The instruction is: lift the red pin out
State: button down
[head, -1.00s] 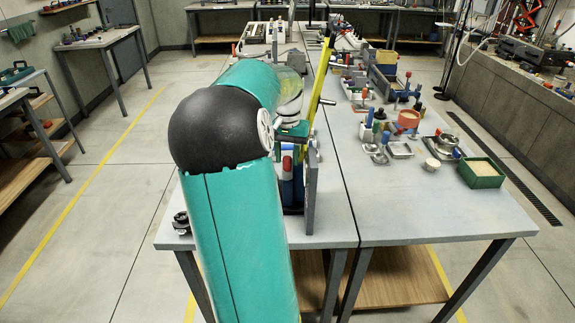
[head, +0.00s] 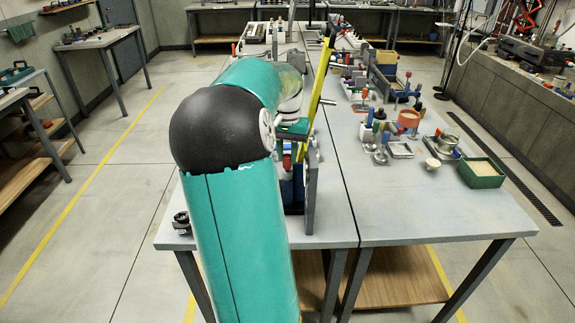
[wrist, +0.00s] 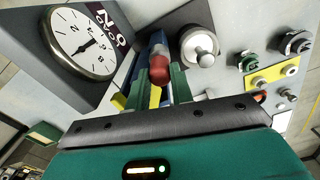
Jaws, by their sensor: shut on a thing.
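The red pin (wrist: 160,70) shows in the wrist view as a rounded red end between the two green fingers of my gripper (wrist: 161,86). My gripper is shut on it. A blue part (wrist: 157,43) is just beyond the red pin; I cannot tell how far the pin sits in it. In the head view, my gripper (head: 293,131) is over the left table beside a grey upright plate (head: 312,190). A small patch of red shows below it, above blue parts (head: 287,190). My arm hides much of this spot.
A dial gauge (wrist: 82,44) and a round metal knob (wrist: 199,47) flank the fingers in the wrist view. A long yellow bar (head: 320,85) slants beside my gripper. The right table (head: 420,215) holds many small parts and a green box (head: 481,174); its front is clear.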

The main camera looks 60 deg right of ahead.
jog(key=shift+r, duration=1.4)
dwell(0.4)
jog(key=shift+r, duration=1.3)
